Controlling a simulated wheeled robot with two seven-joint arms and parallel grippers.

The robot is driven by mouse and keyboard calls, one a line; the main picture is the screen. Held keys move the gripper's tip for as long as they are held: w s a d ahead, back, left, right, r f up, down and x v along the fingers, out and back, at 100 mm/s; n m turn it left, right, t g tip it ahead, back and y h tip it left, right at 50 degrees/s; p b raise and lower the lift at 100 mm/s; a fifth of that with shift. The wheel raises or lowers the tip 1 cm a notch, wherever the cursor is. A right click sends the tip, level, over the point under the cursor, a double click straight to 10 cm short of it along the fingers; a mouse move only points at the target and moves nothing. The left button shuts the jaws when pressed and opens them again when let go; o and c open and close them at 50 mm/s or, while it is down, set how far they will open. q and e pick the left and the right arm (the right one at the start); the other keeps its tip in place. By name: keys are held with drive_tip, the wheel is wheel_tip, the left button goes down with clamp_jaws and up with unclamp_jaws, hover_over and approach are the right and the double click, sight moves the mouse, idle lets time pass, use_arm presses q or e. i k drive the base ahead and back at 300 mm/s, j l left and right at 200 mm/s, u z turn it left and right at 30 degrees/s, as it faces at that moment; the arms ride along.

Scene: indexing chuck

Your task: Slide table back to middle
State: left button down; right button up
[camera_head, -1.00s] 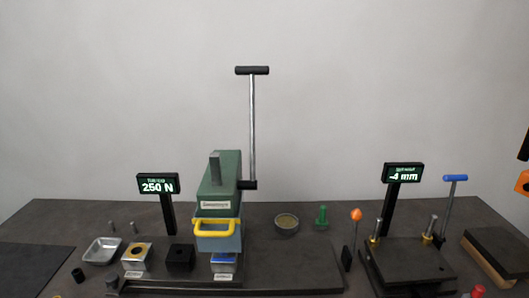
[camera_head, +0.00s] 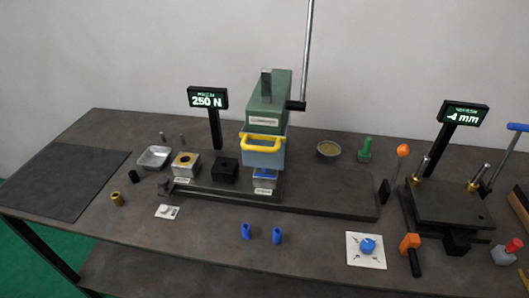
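The green press (camera_head: 267,100) stands at the back middle, with a yellow handle (camera_head: 262,141) on its front. A long dark rail base (camera_head: 325,201) runs left to right beneath it. Three blocks sit along the left part: a silver block with a gold ring (camera_head: 186,165), a black block (camera_head: 225,171) and a blue-topped block (camera_head: 264,181). The blue-topped block is under the press head. The base's right part is bare. I cannot clearly make out a separate sliding plate under the blocks. Neither of my grippers shows.
A display reading 250 N (camera_head: 208,98) stands left of the press. Another reading -4 mm (camera_head: 464,114) stands by a dark plate with posts (camera_head: 450,206) at right. Two blue pieces (camera_head: 246,231) and a blue knob (camera_head: 368,245) are in front. A dark mat (camera_head: 65,178) lies left.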

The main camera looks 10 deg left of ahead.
sight(226, 172)
drive_tip(key=k+j, duration=0.5)
drive_tip(key=j, duration=0.25)
drive_tip(key=k+j, duration=0.2)
drive_tip(key=j, duration=0.15)
drive_tip(key=u, duration=0.05)
